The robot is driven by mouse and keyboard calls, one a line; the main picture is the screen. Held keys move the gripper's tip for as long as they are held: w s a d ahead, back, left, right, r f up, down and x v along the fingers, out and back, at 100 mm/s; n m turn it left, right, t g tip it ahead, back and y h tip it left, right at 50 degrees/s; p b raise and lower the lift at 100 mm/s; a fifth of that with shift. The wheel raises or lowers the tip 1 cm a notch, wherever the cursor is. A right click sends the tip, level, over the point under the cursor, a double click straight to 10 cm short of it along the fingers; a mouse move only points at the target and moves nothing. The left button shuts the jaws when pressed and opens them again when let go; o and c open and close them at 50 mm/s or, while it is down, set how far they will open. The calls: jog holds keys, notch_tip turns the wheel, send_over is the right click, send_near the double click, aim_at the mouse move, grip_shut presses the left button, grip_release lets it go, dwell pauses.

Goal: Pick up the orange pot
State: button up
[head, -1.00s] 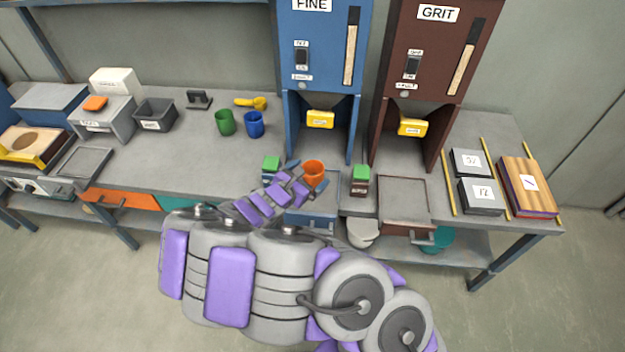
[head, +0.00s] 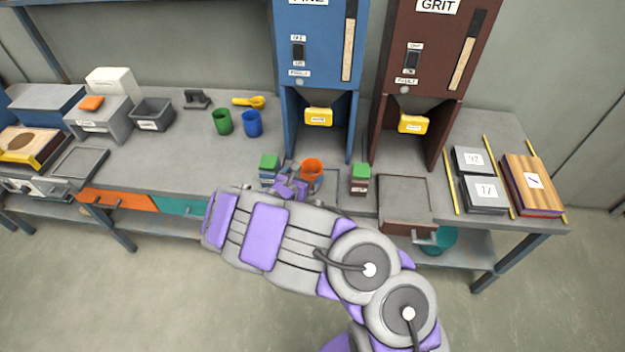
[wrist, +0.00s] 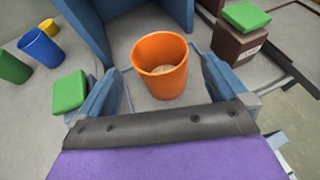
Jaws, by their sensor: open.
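The orange pot (head: 313,171) stands upright on the bench in front of the blue FINE dispenser. In the wrist view the orange pot (wrist: 161,68) shows something pale at its bottom. My gripper (wrist: 160,84) is open, with one blue-grey finger on each side of the pot. Gaps show between the fingers and the pot, and I cannot tell if either touches it. In the head view my gripper (head: 300,178) is partly hidden behind my own arm.
Green-topped blocks (head: 270,163) and (head: 360,175) stand left and right of the pot. A green cup (head: 222,122) and a blue cup (head: 252,124) stand further left. The blue dispenser (head: 318,45) rises behind, with the GRIT dispenser (head: 425,55) to its right.

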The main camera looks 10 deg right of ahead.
aim_at(315, 164)
jog(key=b+x, duration=0.2)
jog(key=x, duration=0.4)
jog(key=shift+w+f, duration=0.1)
jog(key=shift+f, duration=0.05)
jog(key=shift+w+d, duration=0.3)
jog(key=shift+d, duration=0.05)
jog(key=shift+a, duration=0.1)
jog(key=shift+a, duration=0.25)
jog(key=c, duration=0.4)
jog(key=shift+d, duration=0.2)
jog(key=c, duration=1)
